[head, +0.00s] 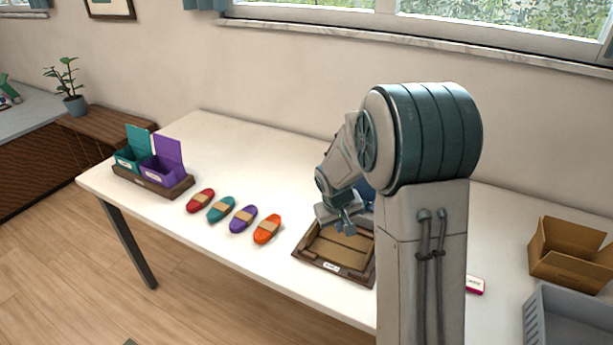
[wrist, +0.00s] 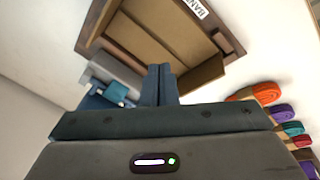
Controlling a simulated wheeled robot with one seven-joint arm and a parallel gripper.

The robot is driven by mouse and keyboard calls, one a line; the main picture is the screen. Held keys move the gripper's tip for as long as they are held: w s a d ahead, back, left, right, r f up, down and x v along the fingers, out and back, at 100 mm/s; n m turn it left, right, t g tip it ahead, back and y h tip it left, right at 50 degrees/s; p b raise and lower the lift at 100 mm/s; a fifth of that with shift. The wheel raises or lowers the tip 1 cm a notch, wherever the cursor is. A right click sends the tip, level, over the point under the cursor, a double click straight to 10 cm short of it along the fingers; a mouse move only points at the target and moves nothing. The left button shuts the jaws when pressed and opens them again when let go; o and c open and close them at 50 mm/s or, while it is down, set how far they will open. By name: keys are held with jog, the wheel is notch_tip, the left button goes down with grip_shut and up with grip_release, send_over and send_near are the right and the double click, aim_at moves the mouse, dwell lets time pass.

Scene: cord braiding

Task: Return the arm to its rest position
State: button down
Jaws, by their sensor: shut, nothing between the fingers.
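My gripper (head: 346,229) is over the wooden tray on the white table in the head view. In the wrist view its two fingers (wrist: 159,84) are pressed together with nothing between them. The brown wooden tray (head: 314,265) lies flat below and looks empty where I can see into it; my arm hides its right part. In the wrist view the tray (wrist: 225,40) is beyond the fingertips, with a white label on its rim. My arm is bent out over the table.
Red (head: 201,200), teal (head: 221,209), purple (head: 243,218) and orange (head: 267,229) cord bundles lie left of the tray. A holder (head: 150,182) with teal and purple boxes stands far left. A cardboard box (head: 570,255) and grey crate (head: 565,322) are at right.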

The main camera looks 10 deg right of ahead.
jog(key=s+a+r+m+y, duration=0.1)
jog(key=s+r, duration=0.6)
jog(key=s, duration=0.6)
jog(key=s+a+r+m+y, duration=0.1)
jog(key=s+a+r, duration=0.1)
jog(key=s+r, duration=0.5)
jog(key=s, duration=0.5)
jog(key=shift+s, duration=0.35)
